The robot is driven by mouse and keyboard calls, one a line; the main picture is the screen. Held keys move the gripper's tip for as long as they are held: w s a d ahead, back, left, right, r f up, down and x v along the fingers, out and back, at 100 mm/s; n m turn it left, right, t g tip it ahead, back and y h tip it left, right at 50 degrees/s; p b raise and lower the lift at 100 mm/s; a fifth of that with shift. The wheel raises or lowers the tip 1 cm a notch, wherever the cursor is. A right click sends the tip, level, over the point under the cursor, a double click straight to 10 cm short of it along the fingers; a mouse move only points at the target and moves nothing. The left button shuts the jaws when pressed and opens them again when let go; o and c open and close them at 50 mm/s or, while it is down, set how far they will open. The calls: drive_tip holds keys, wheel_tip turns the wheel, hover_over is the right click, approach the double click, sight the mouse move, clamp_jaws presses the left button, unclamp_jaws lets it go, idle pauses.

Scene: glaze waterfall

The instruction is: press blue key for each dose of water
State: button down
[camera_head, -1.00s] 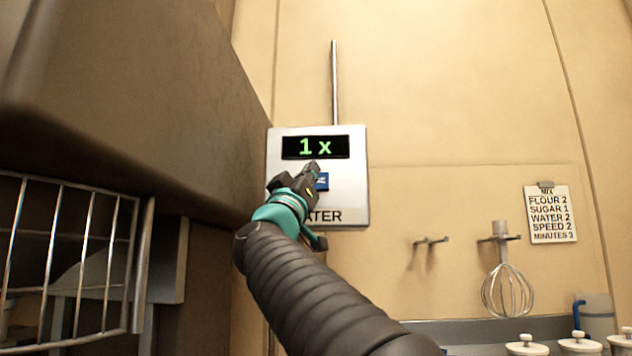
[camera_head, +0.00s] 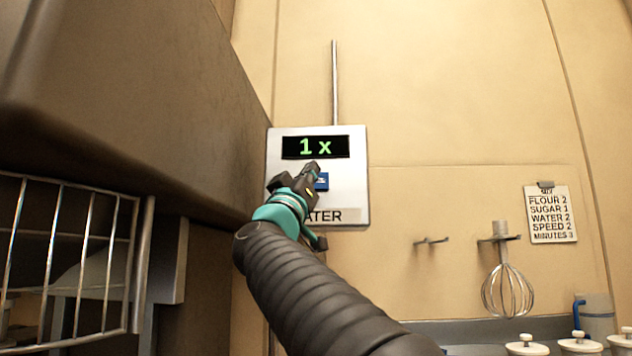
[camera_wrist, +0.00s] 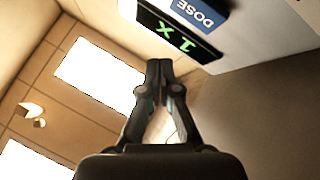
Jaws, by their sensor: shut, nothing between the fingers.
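The white water panel (camera_head: 355,185) is on the wall, with a display (camera_head: 300,148) reading "1 x" in green. The blue key (camera_head: 322,181) sits below the display and is partly hidden behind my gripper (camera_head: 313,168). In the wrist view the key (camera_wrist: 200,12), marked "DOSE", and the display (camera_wrist: 165,30) appear at the top, upside down. My gripper (camera_wrist: 160,65) is shut and empty, its fingertips apart from the key in that view. The card (camera_head: 550,214) on the wall reads water 2, among other lines.
A dark hood-like body (camera_head: 120,100) fills the left, above a wire guard (camera_head: 70,255). A whisk (camera_head: 508,290) hangs on a hook at right, beside an empty hook (camera_head: 431,241). White-lidded containers (camera_head: 527,345) stand at lower right.

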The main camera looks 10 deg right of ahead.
drive_tip(key=s+a+f+n+g+y, duration=0.25)
drive_tip(key=f+n+y, duration=0.25)
drive_tip(key=f+y, duration=0.7)
drive_tip(key=s+a+f+n+g+y, duration=0.3)
drive_tip(key=f+y, duration=0.4)
drive_tip(key=f, duration=1)
drive_tip(key=s+d+f+m+g+h, duration=0.1)
drive_tip(key=s+d+f+g, duration=0.1)
drive_tip(key=s+f, duration=0.5)
drive_tip(key=s+d+f+m+g+h, duration=0.1)
drive_tip(key=s+f+g, duration=0.4)
drive_tip(key=f, duration=1.1)
drive_tip(key=s+d+f+m+g+h, duration=0.1)
drive_tip(key=s+d+f+m+g, duration=0.1)
drive_tip(key=s+f, duration=0.9)
drive_tip(key=shift+d+f+m+g, duration=0.25)
drive_tip(key=shift+d+m+g, duration=0.15)
drive_tip(key=shift+d+g, duration=0.4)
drive_tip(key=shift+d, duration=0.2)
